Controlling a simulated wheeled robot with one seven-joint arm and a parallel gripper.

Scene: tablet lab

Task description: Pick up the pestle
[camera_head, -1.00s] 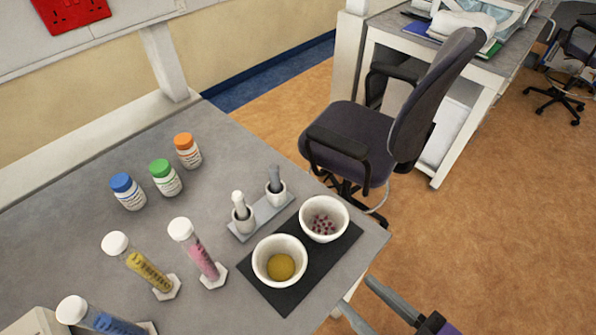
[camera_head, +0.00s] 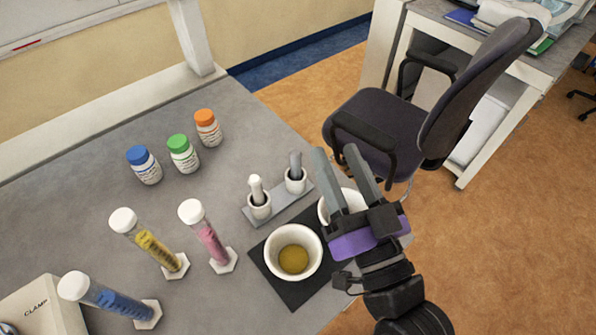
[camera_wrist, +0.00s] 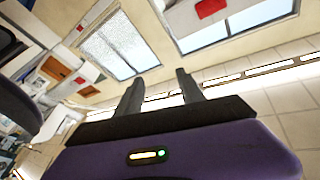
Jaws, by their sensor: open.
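Two pestles stand upright in small white cups on a grey holder (camera_head: 281,209) on the bench. One is a white pestle (camera_head: 256,188) on the left; the other is a grey pestle (camera_head: 296,165) on the right. My gripper (camera_head: 335,152) is open and empty. In the head view its fingers point up and away, just right of the grey pestle and apparently above the bench's right edge. It hides part of the right bowl. The wrist view shows the two fingers (camera_wrist: 158,88) apart with nothing between them; no pestle is in that view.
A white bowl with yellow powder (camera_head: 293,252) and a partly hidden bowl (camera_head: 324,212) stand on a black mat (camera_head: 296,293). Pink (camera_head: 208,236), yellow (camera_head: 152,247) and blue (camera_head: 108,299) cylinders stand left. Three capped bottles (camera_head: 184,157) stand behind. A chair (camera_head: 385,130) is beyond the bench edge.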

